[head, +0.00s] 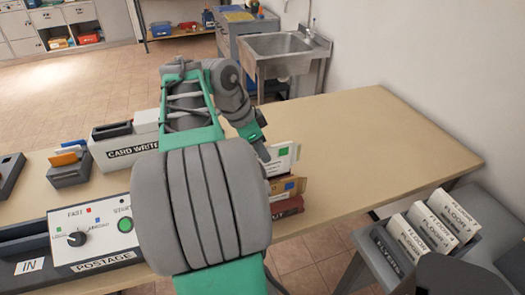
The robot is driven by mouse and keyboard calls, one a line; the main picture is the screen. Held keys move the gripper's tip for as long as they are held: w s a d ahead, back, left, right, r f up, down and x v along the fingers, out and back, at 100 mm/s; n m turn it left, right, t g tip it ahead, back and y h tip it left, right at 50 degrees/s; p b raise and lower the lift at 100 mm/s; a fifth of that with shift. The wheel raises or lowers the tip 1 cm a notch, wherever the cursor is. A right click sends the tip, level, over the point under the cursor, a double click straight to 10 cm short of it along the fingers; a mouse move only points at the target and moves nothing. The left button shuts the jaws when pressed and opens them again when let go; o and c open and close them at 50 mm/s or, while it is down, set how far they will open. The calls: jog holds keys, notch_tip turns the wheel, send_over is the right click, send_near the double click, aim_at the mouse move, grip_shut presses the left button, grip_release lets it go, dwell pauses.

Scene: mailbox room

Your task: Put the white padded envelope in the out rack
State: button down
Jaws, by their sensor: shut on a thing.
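My gripper (263,152) is at the end of my arm, over the middle of the table. Its jaws are shut on a white envelope (284,155) with a small green square on it; the fingers partly hide its left side. Whether it is padded I cannot tell. A tan envelope (287,189) with a blue square and a dark red piece (287,207) show just below it; my arm hides whatever holds them. No rack clearly labelled OUT shows. A dark rack (388,254) with several white FLOOR cards stands at the lower right; its front lettering is too small to read surely.
The table (380,140) is bare on its right side. A postage box (88,240), an IN tray (30,262), a CARD WRITE box (127,146) and a small card holder (68,170) stand on the left. A sink (284,48) is behind.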

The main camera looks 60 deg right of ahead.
jog(key=shift+f+b, duration=1.85)
jog(key=shift+f, duration=0.15)
jog(key=shift+s+a+f+b, duration=0.1)
jog(key=shift+a+f+b, duration=0.15)
jog(key=shift+f, duration=0.25)
jog(key=c, duration=1.4)
grip_release()
jog(key=shift+s+a+f, duration=0.1)
jog(key=shift+f, duration=0.05)
jog(key=r+p, duration=0.4)
jog(key=r, duration=0.1)
jog(key=r+p, duration=0.2)
jog(key=shift+w+d+r+p, duration=0.2)
jog(key=shift+d+r+p, duration=0.1)
jog(key=shift+r+p, duration=0.1)
jog(key=shift+f, duration=0.1)
